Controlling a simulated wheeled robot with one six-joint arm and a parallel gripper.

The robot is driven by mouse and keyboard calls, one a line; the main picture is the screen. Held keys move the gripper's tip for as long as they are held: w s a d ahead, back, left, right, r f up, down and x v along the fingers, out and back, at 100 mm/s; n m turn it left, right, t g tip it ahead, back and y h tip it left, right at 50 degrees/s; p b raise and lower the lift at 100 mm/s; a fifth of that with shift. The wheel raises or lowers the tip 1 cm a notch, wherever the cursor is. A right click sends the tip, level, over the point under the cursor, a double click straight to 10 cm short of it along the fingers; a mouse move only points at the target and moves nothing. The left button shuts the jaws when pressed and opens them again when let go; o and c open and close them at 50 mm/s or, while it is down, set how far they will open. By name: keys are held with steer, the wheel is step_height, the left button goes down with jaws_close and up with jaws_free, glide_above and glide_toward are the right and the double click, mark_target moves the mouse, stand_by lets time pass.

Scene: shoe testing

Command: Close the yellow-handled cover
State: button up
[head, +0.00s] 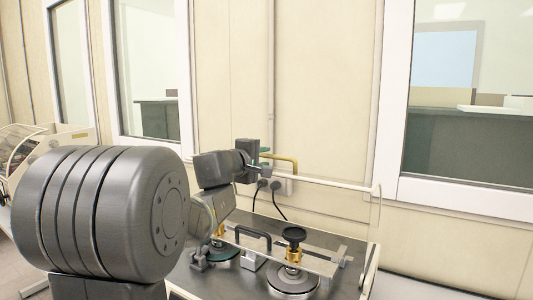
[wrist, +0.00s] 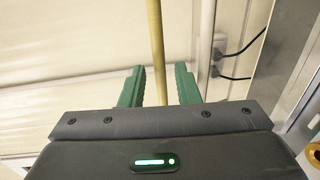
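My gripper (head: 266,158) is at the handle's left end. In the wrist view, the handle (wrist: 156,45) runs between the two green fingers of my gripper (wrist: 159,84). My arm hides part of the cover's left side in the head view.
The machine's deck holds a black knob (head: 294,234), a black handle (head: 252,236) and round metal discs (head: 293,281). Wall sockets with black plugs (head: 270,184) and cables are behind it. Windows line the wall. Another machine (head: 45,145) stands at far left.

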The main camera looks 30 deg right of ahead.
mark_target(267, 157)
steer(key=shift+p+x, duration=0.35)
steer(key=shift+x, duration=1.35)
jaws_close()
